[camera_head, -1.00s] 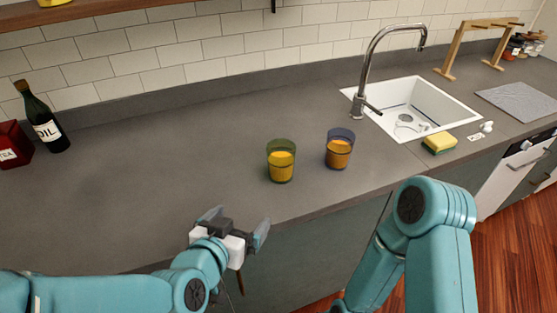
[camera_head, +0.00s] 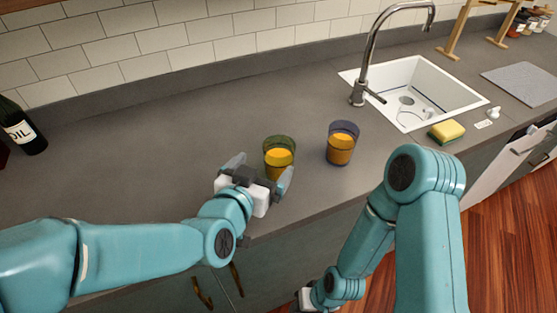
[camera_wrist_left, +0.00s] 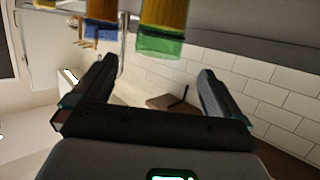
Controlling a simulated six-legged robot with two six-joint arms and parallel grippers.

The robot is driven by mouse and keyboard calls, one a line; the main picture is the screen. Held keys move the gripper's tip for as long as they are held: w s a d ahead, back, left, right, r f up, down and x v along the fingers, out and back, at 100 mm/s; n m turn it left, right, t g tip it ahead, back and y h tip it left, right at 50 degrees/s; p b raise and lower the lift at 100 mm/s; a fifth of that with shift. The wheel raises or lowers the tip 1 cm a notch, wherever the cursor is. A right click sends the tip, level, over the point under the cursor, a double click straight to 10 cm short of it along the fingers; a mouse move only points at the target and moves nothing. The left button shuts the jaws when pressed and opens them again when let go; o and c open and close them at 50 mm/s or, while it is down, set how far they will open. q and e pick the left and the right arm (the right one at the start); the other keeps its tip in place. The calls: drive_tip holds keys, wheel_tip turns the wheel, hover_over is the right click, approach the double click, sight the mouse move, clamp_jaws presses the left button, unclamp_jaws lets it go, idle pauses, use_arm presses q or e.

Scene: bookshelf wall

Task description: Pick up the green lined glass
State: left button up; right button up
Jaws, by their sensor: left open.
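The green lined glass (camera_head: 278,155) holds an orange drink and stands upright on the grey counter. In the left wrist view the green glass (camera_wrist_left: 163,28) shows at the top, between and beyond the fingers. My left gripper (camera_head: 262,172) is open and empty, just on the near side of the green glass, its fingers covering part of the glass's lower edge. In the left wrist view its two fingers (camera_wrist_left: 155,85) are spread apart. Of my right gripper, only a white part shows at the bottom edge in the head view; its fingers are hidden.
A blue-rimmed glass (camera_head: 342,145) with orange drink stands close to the right of the green one. A sink (camera_head: 455,77) with a tap (camera_head: 372,50) and a sponge (camera_head: 446,131) are farther right. An oil bottle (camera_head: 22,130) stands at far left. Counter between is clear.

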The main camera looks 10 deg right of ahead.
sight(284, 143)
use_arm(q)
drive_tip(key=x, duration=0.4)
drive_tip(key=p+x, duration=0.2)
drive_tip(key=x, duration=0.3)
drive_tip(key=shift+w+d+f, duration=0.1)
drive_tip(key=shift+d+f, duration=0.05)
drive_tip(key=shift+d, duration=0.1)
drive_tip(key=shift+a, duration=0.1)
drive_tip(key=c, duration=1.7)
